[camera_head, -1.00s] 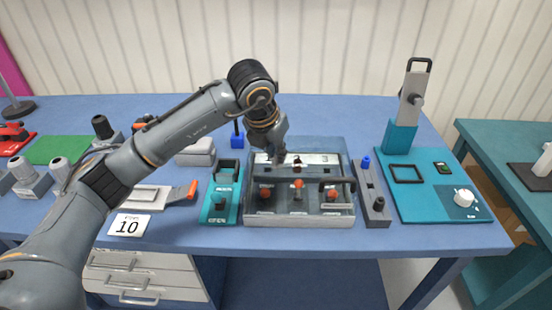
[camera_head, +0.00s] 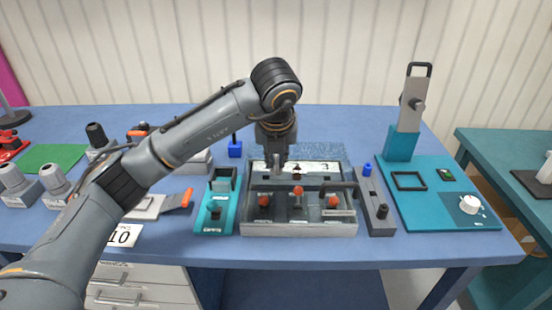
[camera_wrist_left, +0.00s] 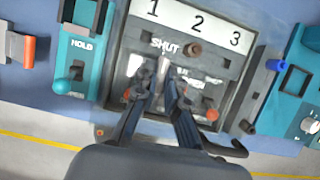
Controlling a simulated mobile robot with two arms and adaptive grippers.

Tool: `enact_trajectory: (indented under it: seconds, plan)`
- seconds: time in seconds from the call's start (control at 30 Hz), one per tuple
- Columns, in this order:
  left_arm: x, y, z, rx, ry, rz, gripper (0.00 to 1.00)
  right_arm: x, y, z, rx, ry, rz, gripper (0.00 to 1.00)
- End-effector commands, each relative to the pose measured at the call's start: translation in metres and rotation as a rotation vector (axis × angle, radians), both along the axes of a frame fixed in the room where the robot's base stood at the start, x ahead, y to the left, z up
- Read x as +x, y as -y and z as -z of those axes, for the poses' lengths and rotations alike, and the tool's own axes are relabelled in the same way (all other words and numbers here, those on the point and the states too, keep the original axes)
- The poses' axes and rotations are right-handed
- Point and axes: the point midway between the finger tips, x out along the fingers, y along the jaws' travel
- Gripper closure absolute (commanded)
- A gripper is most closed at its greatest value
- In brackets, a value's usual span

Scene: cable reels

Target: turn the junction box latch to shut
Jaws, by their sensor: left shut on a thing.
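The grey junction box (camera_head: 300,228) stands near the front edge of the blue table, with red-knobbed levers inside and a white 1-2-3 strip along its back. The wrist view shows the word SHUT on its dark panel (camera_wrist_left: 138,42). My left gripper (camera_wrist_left: 165,70) reaches down over this panel, just below the word, and also shows in the head view (camera_head: 276,172). Its fingers are shut on a small pale piece, seemingly the latch (camera_wrist_left: 163,66), mostly hidden by the fingertips. A brown knob (camera_wrist_left: 193,49) sits right of the fingers. My right gripper is out of view.
A teal HOLD switch unit (camera_head: 216,205) stands close on the box's left. A narrow grey unit with a blue knob (camera_head: 375,205) stands close on its right, then a teal board (camera_head: 450,210) with a dial. A dark bar handle (camera_head: 342,186) crosses the box's right part.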

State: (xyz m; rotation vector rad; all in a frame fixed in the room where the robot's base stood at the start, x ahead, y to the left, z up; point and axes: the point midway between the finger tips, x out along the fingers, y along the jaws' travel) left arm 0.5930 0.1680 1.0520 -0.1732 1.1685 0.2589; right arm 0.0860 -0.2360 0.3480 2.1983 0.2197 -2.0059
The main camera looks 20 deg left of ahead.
Motion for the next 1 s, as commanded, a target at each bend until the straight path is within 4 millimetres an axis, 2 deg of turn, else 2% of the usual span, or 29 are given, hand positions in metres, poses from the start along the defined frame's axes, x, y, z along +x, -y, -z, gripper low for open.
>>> enact_trajectory:
  seconds: [0.3,0.33,0.43,0.77,0.87,1.0]
  plan:
    - [0.0,0.0,0.001,0.0,-0.002,-0.002,1.0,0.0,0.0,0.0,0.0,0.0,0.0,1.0]
    - [0.0,0.0,0.001,0.0,-0.002,-0.002,0.85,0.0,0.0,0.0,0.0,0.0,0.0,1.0]
    - [0.0,0.0,0.001,0.0,-0.002,-0.002,0.66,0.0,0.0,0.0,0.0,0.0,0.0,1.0]
    - [-0.001,0.0,-0.002,0.0,0.0,-0.001,0.66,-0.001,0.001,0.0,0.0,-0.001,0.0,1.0]
    - [-0.003,0.001,-0.01,0.0,0.0,-0.001,0.66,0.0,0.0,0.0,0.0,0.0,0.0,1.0]
    - [-0.012,0.004,-0.033,0.0,0.004,-0.001,0.66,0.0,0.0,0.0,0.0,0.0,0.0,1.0]
